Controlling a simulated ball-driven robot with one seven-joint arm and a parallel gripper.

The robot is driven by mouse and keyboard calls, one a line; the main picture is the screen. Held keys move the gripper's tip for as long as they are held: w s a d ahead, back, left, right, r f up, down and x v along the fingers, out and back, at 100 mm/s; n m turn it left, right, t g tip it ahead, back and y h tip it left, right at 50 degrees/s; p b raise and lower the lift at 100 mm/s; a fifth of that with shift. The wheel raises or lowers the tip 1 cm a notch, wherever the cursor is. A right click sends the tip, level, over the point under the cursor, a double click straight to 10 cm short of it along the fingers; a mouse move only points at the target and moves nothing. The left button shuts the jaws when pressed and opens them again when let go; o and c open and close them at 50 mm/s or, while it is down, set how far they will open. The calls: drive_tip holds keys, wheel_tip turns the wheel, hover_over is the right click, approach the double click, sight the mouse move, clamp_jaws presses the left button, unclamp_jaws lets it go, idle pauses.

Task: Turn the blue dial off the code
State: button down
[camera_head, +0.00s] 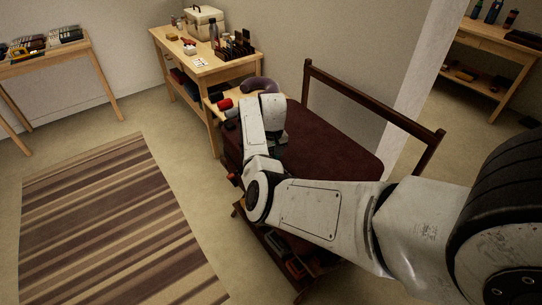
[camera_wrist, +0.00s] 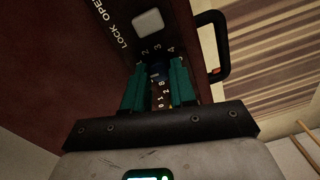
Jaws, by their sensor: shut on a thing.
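The dark red suitcase (camera_head: 318,150) lies on a wooden rack in the head view, partly covered by my arm. In the wrist view its dark lock panel (camera_wrist: 125,20) carries the words LOCK and OPEN, the figures 2, 3 and 4, and a pale square button (camera_wrist: 148,22). My gripper (camera_wrist: 159,67) is at this panel, its two teal fingers shut on the dark blue dial (camera_wrist: 157,72). Light figures on dark wheels show between the fingers. The code marks are too small and partly hidden to read surely. The gripper's fingers cannot be made out in the head view.
A black handle (camera_wrist: 222,40) with an orange part stands right of the panel in the wrist view. A wooden table (camera_head: 200,72) with a case and bottles is behind the suitcase. A striped rug (camera_head: 110,220) covers open floor at left. The rack's dark rail (camera_head: 370,98) rises behind the suitcase.

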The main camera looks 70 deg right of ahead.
drive_tip(key=m+p, duration=0.1)
drive_tip(key=m, duration=0.5)
drive_tip(key=shift+m, duration=0.3)
idle(0.4)
drive_tip(key=c, duration=0.9)
unclamp_jaws()
drive_tip(key=shift+r, duration=0.1)
drive_tip(key=r, duration=1)
drive_tip(key=shift+s+r, duration=0.2)
drive_tip(key=shift+r, duration=0.1)
